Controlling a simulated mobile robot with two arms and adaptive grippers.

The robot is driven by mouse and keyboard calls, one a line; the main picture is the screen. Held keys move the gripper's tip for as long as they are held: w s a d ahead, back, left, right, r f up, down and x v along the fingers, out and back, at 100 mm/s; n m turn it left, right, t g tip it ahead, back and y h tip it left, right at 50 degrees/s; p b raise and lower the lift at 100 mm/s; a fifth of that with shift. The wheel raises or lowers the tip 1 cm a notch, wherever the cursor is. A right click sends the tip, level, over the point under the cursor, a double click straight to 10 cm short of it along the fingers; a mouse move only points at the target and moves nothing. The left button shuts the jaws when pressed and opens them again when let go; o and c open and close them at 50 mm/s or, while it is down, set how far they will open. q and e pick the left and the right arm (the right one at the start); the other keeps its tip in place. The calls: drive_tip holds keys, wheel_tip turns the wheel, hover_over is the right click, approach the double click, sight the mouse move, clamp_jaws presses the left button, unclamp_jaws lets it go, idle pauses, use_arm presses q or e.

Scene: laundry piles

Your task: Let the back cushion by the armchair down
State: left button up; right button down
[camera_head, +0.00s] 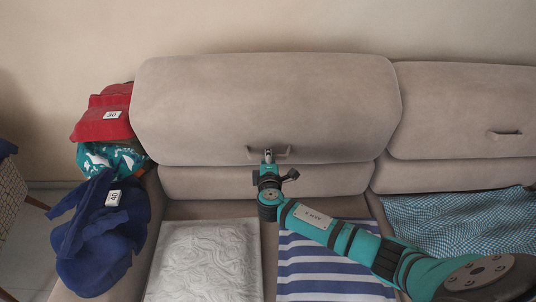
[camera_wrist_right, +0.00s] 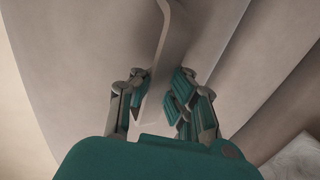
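The back cushion (camera_head: 265,95) by the armchair is a wide beige pad at the left of the sofa, upright above a lower backrest strip. It also fills much of the right wrist view (camera_wrist_right: 75,50). Its handle (camera_head: 284,152) is on its lower front edge; in the right wrist view the handle (camera_wrist_right: 172,45) runs between my fingers. My right gripper (camera_head: 268,157) is at this handle, with its fingers (camera_wrist_right: 160,100) close on both sides and apparently shut on it. The armchair (camera_head: 11,190) shows only partly at the left edge. My left gripper is out of view.
Red (camera_head: 103,112), teal (camera_head: 108,158) and blue (camera_head: 98,240) laundry lies piled on the left armrest. A white textured item (camera_head: 205,262), a striped cloth (camera_head: 325,268) and a checked cloth (camera_head: 455,222) cover the seats. Another back cushion (camera_head: 465,105) adjoins at right.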

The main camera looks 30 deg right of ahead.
drive_tip(key=shift+s+a+f, duration=0.25)
drive_tip(key=shift+s+f, duration=0.05)
drive_tip(key=shift+f, duration=0.1)
